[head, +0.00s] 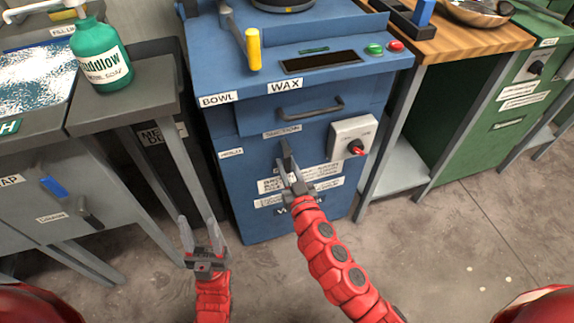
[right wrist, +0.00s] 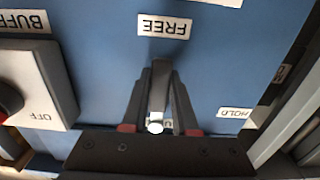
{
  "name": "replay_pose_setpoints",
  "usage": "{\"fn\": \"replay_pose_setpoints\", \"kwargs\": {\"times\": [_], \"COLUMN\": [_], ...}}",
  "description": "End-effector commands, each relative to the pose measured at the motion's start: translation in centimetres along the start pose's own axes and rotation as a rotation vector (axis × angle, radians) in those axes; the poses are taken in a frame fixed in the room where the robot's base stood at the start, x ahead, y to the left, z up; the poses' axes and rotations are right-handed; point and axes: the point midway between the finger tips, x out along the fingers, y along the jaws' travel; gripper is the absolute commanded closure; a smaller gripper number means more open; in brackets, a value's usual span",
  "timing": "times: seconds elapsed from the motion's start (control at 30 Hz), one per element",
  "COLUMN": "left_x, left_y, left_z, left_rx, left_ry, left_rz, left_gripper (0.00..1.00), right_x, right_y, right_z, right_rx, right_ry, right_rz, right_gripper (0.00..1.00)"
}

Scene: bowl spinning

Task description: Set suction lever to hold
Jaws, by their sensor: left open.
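The suction lever (right wrist: 158,95) is a grey handle on the front of the blue cabinet. It also shows, dark and partly hidden, in the head view (head: 287,153), below the SUCTION label (head: 282,131). My right gripper (right wrist: 158,80) has one finger on each side of the lever, close against it, and is shut on it; it also shows in the head view (head: 291,176). The HOLD label (head: 230,153) is left of the lever in the head view. The FREE label (right wrist: 165,27) appears upside down in the right wrist view. My left gripper (head: 200,236) is open and empty, low and left of the cabinet.
A red-knobbed switch box (head: 352,136) is right of the lever. A drawer handle (head: 310,109) is above it. A yellow-handled lever (head: 253,50) rises from the cabinet top. A grey bench (head: 130,98) with a green bottle (head: 103,58) stands at left. The floor in front is clear.

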Motion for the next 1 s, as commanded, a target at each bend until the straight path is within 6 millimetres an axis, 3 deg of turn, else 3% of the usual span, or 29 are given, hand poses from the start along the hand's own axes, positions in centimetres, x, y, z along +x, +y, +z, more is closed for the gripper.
{"fn": "replay_pose_setpoints", "kwargs": {"times": [0.07, 1.0], "left_x": [0.0, 0.0], "left_y": [0.0, 0.0], "left_z": [0.0, 0.0], "left_rx": [0.0, 0.0], "left_ry": [0.0, 0.0], "left_rz": [0.0, 0.0], "left_gripper": [0.5, 0.5], "right_x": [0.0, -0.01], "right_y": [0.0, 0.0], "right_z": [-0.01, 0.0], "right_rx": [0.0, 0.0], "right_ry": [0.0, 0.0], "right_rz": [0.0, 0.0], "right_gripper": [1.0, 1.0]}}
